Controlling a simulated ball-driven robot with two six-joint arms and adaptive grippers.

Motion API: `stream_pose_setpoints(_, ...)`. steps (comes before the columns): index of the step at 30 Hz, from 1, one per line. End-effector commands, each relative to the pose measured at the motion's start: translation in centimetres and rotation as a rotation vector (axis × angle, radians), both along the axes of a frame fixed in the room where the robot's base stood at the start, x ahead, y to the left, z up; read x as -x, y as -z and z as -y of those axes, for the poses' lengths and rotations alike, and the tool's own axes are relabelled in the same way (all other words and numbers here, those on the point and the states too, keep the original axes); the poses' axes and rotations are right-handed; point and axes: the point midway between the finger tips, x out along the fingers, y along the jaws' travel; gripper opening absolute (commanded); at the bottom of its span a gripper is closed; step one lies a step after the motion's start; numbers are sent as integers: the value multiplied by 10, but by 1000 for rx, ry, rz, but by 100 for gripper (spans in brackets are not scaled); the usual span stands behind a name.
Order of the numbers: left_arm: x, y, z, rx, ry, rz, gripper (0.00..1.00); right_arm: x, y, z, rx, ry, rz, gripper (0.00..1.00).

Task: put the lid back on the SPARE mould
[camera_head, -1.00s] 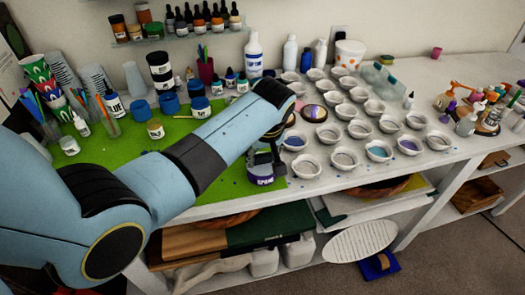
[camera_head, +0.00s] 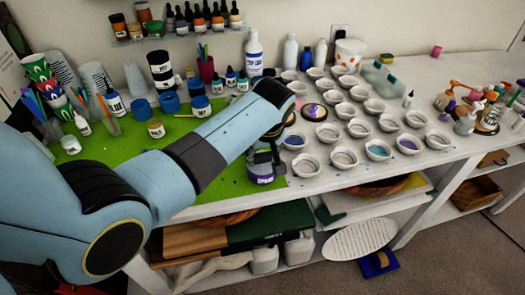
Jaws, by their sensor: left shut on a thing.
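My left gripper (camera_head: 264,152) is at the front right edge of the green mat, fingers pointing down, shut on what looks like a dark lid. The gripper itself hides most of the lid. Directly below it stands the SPARE mould (camera_head: 262,176), a small round pot with a purple label. It is upright near the table's front edge. I cannot tell whether the lid touches its rim. My right gripper is not in view.
Several white cups (camera_head: 344,158) stand close on the right, some with coloured liquid. Bottles line the back. The table's front edge is just below the mould.

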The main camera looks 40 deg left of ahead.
Motion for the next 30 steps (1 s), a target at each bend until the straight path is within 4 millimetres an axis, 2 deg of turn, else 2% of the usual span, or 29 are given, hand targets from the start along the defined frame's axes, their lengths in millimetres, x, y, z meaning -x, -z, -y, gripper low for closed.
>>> stream_pose_setpoints(30,0,0,0,0,0,1,24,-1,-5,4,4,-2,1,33)
